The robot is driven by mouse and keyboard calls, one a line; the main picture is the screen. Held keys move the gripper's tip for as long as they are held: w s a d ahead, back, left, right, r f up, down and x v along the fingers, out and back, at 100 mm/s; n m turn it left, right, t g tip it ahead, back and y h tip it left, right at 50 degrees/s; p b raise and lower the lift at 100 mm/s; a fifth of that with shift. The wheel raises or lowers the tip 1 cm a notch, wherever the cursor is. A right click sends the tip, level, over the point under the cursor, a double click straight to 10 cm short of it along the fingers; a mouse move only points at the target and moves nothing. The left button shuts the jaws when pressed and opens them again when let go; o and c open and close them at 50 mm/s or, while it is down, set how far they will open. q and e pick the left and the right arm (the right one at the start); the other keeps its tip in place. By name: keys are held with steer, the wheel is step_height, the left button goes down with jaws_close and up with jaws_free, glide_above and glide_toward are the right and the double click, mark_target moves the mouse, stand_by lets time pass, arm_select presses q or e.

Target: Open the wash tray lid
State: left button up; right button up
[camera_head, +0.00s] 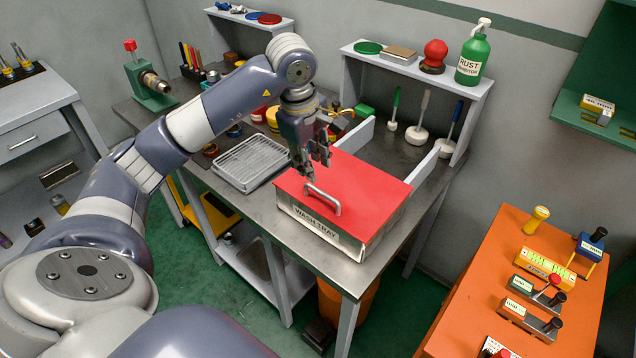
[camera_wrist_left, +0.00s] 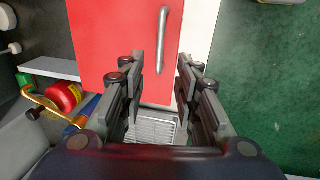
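The wash tray (camera_head: 332,231) is a box with a white labelled front, standing at the front of the grey metal bench. Its red lid (camera_head: 358,189) lies shut on top. A silver bar handle (camera_head: 323,198) is on the lid near the label side; it also shows in the left wrist view (camera_wrist_left: 163,40). My left gripper (camera_head: 315,172) is above the lid's left edge, near the handle but not around it. My right gripper is in neither view.
A wire drying rack (camera_head: 250,162) sits on the bench left of the tray. A grey shelf (camera_head: 415,70) with a green bottle (camera_head: 473,57) and brushes stands behind. An orange table (camera_head: 545,235) with several tools is at the right.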

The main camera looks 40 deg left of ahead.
mark_target(319, 190)
arm_select(q)
steer(key=f+p, duration=0.1)
steer(key=f, duration=0.2)
steer(key=w+f, duration=0.1)
steer(key=f, duration=0.3)
steer(key=shift+w+f+p, duration=0.1)
steer(key=shift+w+p, duration=0.1)
steer(key=shift+p, duration=0.2)
steer(key=shift+w+f, duration=0.15)
steer(key=shift+f, duration=0.5)
steer(key=shift+d, duration=0.1)
jaws_close()
